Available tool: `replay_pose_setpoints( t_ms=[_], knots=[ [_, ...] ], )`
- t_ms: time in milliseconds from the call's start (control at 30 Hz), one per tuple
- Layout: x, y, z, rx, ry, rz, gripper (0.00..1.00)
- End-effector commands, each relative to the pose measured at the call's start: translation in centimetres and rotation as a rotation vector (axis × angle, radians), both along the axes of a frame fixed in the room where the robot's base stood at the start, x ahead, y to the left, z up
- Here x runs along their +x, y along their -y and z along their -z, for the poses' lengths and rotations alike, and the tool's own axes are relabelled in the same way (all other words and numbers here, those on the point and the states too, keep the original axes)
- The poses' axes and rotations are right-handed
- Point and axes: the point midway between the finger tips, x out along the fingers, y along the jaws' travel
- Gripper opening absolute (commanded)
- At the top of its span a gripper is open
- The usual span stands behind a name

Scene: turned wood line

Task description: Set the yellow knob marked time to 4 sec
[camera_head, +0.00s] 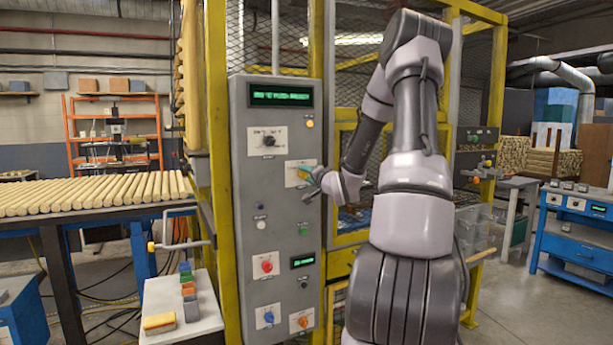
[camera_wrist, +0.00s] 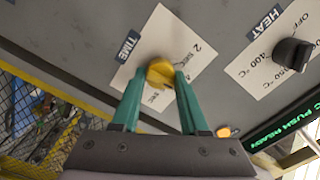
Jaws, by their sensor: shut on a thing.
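The yellow knob (camera_wrist: 160,70) sits on a white plate (camera_wrist: 187,42) beside a blue label (camera_wrist: 129,46) reading TIME in the wrist view. The plate shows a "2 sec" mark; other marks are partly covered by the knob and fingers. I cannot tell which mark the knob points to. My gripper (camera_wrist: 159,84) has its two green fingers around the knob, one on each side, shut on it. In the head view my gripper (camera_head: 309,178) is at the white plate (camera_head: 296,174) on the grey control panel (camera_head: 243,200), hiding most of the knob.
A black knob (camera_wrist: 292,54) on the HEAT plate (camera_wrist: 262,62) is close by. The panel has a green-lit display (camera_head: 281,95), a red knob (camera_head: 267,266), a blue knob (camera_head: 268,317) and an orange knob (camera_head: 303,321). Yellow frame posts (camera_head: 217,110) flank the panel.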

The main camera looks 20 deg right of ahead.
Motion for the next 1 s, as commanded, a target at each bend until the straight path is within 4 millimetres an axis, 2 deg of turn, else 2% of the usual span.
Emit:
replay_pose_setpoints(
  t_ms=[300,733,767,800,833,1000],
  knots=[
    [-0.05,0.06,0.12,0.081,-0.005,0.001,0.00],
    [-0.06,0.06,0.13,0.087,-0.006,0.002,0.00],
    [-0.06,0.07,0.13,0.087,-0.006,0.002,0.52],
    [-0.06,0.06,0.13,0.087,-0.006,0.002,0.67],
    [-0.05,0.06,0.13,0.087,-0.006,0.002,0.74],
    [-0.03,0.04,0.08,0.086,-0.005,0.001,0.74]
  ],
)
